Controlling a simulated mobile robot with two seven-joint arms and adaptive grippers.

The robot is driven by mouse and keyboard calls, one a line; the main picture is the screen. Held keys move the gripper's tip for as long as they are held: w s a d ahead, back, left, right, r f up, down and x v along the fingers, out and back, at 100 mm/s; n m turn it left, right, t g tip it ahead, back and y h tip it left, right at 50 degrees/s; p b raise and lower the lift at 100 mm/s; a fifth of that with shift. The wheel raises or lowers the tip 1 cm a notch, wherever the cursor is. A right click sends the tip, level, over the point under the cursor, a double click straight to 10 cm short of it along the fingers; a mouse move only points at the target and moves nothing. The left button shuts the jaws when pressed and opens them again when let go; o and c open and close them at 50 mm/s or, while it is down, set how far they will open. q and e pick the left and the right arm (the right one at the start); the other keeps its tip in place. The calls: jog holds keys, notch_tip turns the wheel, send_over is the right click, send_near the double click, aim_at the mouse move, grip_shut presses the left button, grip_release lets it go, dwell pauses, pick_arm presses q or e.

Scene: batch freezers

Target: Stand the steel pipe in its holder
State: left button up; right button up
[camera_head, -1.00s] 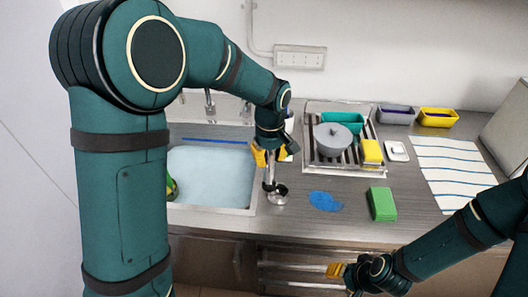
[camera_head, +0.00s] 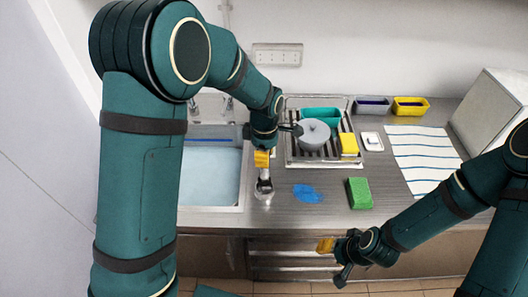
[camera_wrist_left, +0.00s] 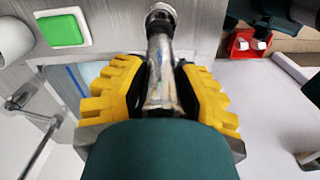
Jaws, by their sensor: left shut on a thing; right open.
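My left gripper (camera_head: 262,158), with yellow fingers, is over the counter just right of the sink. It is shut on the shiny steel pipe (camera_head: 264,176), which points down from the fingers. In the left wrist view the pipe (camera_wrist_left: 160,72) runs between the yellow fingers, its far end at a round metal ring (camera_wrist_left: 161,12). A small round metal piece (camera_head: 264,192), perhaps the holder, is at the pipe's foot. I cannot tell whether the pipe is inside it or only above it. My right gripper (camera_head: 335,260) is open and empty in front of the counter edge.
The sink (camera_head: 209,178) lies left of the pipe. A drying rack (camera_head: 293,158) with a grey pot (camera_head: 312,134) stands behind and to the right. A blue patch (camera_head: 307,193) and green sponge (camera_head: 359,193) lie right of the pipe. A striped towel (camera_head: 420,155) lies farther right.

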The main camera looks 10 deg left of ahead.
pick_arm(q)
jog(key=shift+f, duration=0.8)
jog(key=shift+f+b, duration=1)
jog(key=shift+f, duration=0.65)
jog(key=shift+f+b, duration=0.4)
jog(key=shift+f, duration=0.2)
jog(key=o, duration=0.7)
jog(key=shift+r, duration=0.1)
jog(key=shift+r+p, duration=1.15)
jog(key=shift+r, duration=4.25)
